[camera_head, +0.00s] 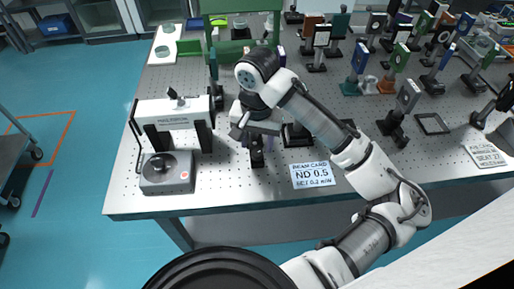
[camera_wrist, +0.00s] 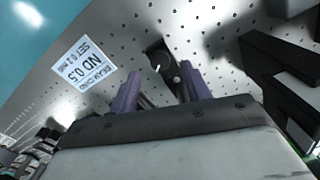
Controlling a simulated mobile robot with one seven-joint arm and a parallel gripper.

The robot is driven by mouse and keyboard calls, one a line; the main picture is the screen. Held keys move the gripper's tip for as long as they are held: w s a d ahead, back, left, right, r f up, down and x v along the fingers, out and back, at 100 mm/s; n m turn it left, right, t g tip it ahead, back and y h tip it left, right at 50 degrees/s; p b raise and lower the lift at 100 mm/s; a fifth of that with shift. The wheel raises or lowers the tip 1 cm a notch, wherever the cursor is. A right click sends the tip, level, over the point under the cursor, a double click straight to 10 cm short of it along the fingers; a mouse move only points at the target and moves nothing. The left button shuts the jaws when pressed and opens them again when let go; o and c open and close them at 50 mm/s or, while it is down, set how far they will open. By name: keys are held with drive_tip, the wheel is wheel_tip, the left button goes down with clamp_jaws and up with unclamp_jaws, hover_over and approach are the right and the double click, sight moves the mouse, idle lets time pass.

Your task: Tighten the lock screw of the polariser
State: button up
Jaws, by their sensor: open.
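My gripper (camera_head: 256,141) points down over the front part of the optical table (camera_head: 225,190), left of the beam card. In the wrist view its two purple fingers (camera_wrist: 160,82) stand apart with a gap between them. A small black mount (camera_head: 257,160) stands on the table just below the gripper. In the wrist view this mount (camera_wrist: 157,60) shows beyond the gap, with a small rounded knob (camera_wrist: 176,79) near the fingertips. It looks like the polariser with its lock screw, but the gripper hides much of it. I cannot tell whether a finger touches the knob.
The beam card (camera_head: 312,174) lies flat to the right. A grey dial box (camera_head: 167,172) and a white bridge-shaped instrument (camera_head: 173,117) stand to the left. Several mounted optics (camera_head: 396,116) crowd the right and back. The front edge between box and card is mostly clear.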

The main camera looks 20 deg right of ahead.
sight(257, 153)
drive_tip(key=shift+f, duration=1.9)
drive_tip(key=c, duration=1)
drive_tip(key=shift+n, duration=0.4)
drive_tip(key=n, duration=0.4)
drive_tip(key=shift+n+p, duration=0.3)
drive_tip(key=shift+p, duration=0.05)
drive_tip(key=n, duration=0.4)
drive_tip(key=shift+n, duration=0.7)
